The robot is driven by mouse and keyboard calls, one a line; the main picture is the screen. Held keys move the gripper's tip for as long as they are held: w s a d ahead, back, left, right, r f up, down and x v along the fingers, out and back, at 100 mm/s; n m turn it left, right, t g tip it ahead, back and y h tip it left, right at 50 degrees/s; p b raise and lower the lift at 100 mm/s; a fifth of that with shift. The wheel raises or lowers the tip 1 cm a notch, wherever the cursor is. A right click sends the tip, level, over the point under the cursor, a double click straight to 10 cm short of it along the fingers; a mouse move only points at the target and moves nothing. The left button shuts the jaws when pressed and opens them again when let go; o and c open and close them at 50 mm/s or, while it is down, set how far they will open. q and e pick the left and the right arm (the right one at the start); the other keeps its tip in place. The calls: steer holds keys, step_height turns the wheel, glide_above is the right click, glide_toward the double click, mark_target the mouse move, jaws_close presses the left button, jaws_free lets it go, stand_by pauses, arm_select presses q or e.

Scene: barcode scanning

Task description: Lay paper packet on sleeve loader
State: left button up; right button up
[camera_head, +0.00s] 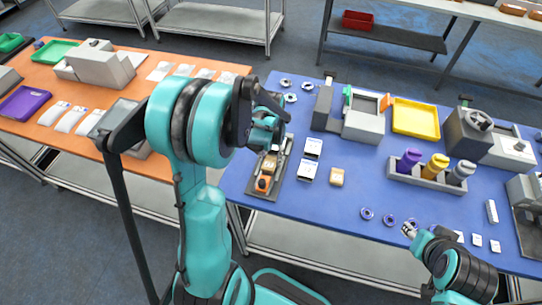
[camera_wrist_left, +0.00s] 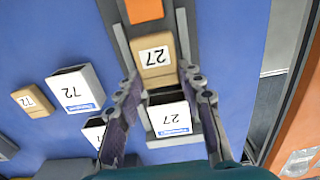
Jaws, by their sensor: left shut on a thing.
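I cannot tell whether the packet touches the tray. In the head view my left gripper (camera_head: 270,133) is over the far end of the loader (camera_head: 281,172) and hides the packet. My right gripper (camera_head: 409,230) is low over the blue table's front.
Two white packets (camera_head: 313,148) (camera_head: 308,170) and a small tan box (camera_head: 337,177) lie right of the loader on the blue table (camera_head: 350,220). A bottle rack (camera_head: 428,181) and a yellow tray (camera_head: 416,118) stand farther right. The orange table (camera_head: 150,165) is left.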

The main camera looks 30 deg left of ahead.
arm_select(q)
steer(key=shift+f+b, duration=0.5)
steer(key=shift+f, duration=0.1)
steer(key=o, duration=1.2)
steer(key=shift+o, duration=0.5)
steer(key=shift+r, duration=0.1)
